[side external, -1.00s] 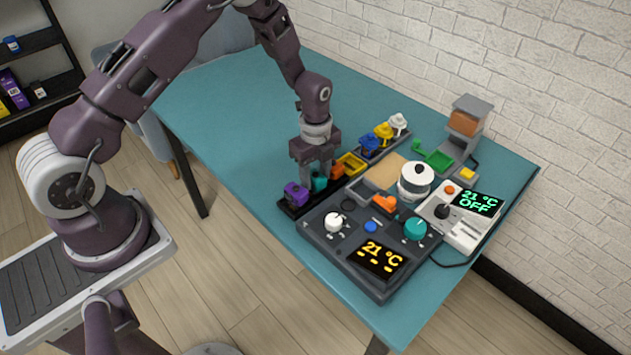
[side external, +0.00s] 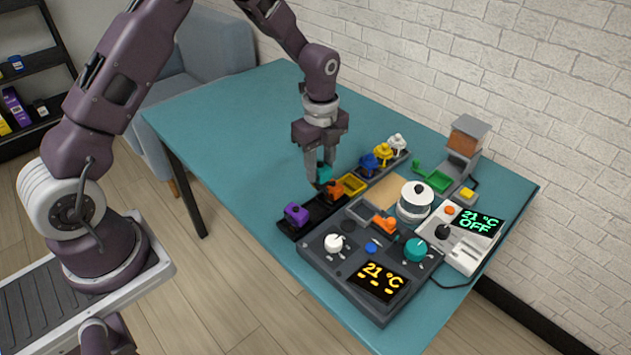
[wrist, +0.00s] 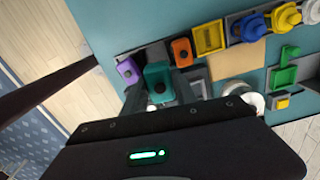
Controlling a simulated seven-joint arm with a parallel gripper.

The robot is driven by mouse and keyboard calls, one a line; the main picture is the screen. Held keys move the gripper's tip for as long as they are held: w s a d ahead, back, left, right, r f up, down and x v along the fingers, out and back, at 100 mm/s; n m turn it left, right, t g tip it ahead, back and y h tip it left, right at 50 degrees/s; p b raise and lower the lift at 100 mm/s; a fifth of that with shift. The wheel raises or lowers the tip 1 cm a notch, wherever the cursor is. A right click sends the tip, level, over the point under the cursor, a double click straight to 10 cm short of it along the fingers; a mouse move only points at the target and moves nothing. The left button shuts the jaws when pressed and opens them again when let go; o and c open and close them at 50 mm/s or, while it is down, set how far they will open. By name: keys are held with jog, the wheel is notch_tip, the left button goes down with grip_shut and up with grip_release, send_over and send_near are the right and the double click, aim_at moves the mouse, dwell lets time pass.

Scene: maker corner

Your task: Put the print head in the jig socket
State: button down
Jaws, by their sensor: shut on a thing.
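My gripper (side external: 325,166) is shut on a teal print head (side external: 323,172), lifted a little above the black rack (side external: 327,208). In the wrist view the teal head (wrist: 158,88) shows between the fingers, with a dark round spot on it. A purple head (side external: 296,213) sits at the rack's near end, and an orange one (side external: 335,190) sits just beyond the held head. A grey open-topped recess (side external: 359,208) lies beside the rack, right of my gripper; I cannot tell surely whether it is the jig socket. Fingers partly hide the held head.
A yellow open frame (side external: 352,184) stands past the orange head. Blue, yellow and white knobbed pieces (side external: 382,152) stand in a grey tray behind. A control panel (side external: 345,268), white round pot (side external: 415,205) and a display box (side external: 468,230) fill the right side. The table's left part (side external: 230,120) is bare.

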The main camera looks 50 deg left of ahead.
jog(key=w+d+m, duration=0.2)
jog(key=w+d, duration=0.3)
jog(key=d, duration=0.5)
jog(key=shift+w+a+f, duration=0.1)
jog(key=shift+a+f, duration=0.05)
jog(key=shift+f, duration=1.3)
jog(key=shift+a+f, duration=0.1)
jog(key=shift+f, duration=1.35)
jog(key=shift+f, duration=0.4)
jog(key=c, duration=0.9)
grip_release()
notch_tip(320, 180, up, 7)
